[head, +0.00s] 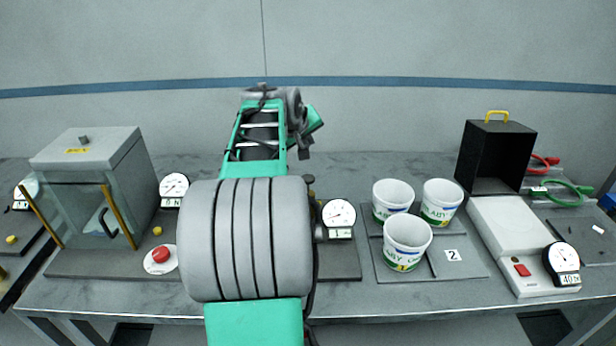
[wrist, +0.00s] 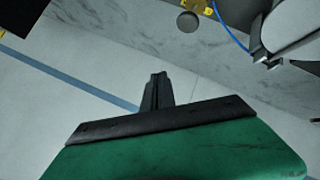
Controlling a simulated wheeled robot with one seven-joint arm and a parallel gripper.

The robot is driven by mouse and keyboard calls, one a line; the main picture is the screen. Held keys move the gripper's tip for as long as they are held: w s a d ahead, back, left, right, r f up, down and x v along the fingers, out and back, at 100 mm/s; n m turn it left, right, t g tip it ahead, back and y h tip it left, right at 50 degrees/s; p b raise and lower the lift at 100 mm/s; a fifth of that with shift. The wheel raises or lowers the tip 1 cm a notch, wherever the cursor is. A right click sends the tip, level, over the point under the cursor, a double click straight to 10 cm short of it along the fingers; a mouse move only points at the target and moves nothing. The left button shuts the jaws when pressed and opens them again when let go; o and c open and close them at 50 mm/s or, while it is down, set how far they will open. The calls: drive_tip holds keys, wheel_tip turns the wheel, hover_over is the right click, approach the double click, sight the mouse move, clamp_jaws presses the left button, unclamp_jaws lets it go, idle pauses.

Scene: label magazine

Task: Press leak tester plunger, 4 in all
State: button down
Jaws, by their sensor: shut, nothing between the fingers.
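My gripper (head: 304,150) is at the far side of the table in the head view, above the middle station. In the wrist view its two fingers (wrist: 158,78) are together and hold nothing. Which device is the leak tester is not certain. My arm hides most of the middle station; its dial gauge (head: 339,214) and a small dark knob (head: 309,181) show beside the arm. A red mushroom button (head: 160,255) on a white round base stands left of my arm. I see no contact between the fingers and any plunger.
A grey glass-fronted cabinet (head: 92,148) stands at left with a gauge (head: 174,187). Several white cups, one in front (head: 407,240), stand on a dark plate (head: 457,272). At right are a black box (head: 494,156) and a white device (head: 512,232). A wall (head: 420,120) stands behind.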

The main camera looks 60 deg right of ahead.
sight(308, 180)
wheel_tip(308, 180, down, 9)
drive_tip(key=b, duration=0.6)
drive_tip(key=shift+w+r, duration=0.1)
drive_tip(key=shift+a, duration=0.1)
idle(1.8)
drive_tip(key=shift+f+b, duration=0.4)
drive_tip(key=shift+b, duration=0.05)
drive_tip(key=shift+f+b, duration=1.5)
drive_tip(key=shift+f, duration=0.6)
idle(1.1)
drive_tip(key=shift+r, duration=0.1)
drive_tip(key=shift+r+p, duration=1.5)
drive_tip(key=shift+r, duration=0.85)
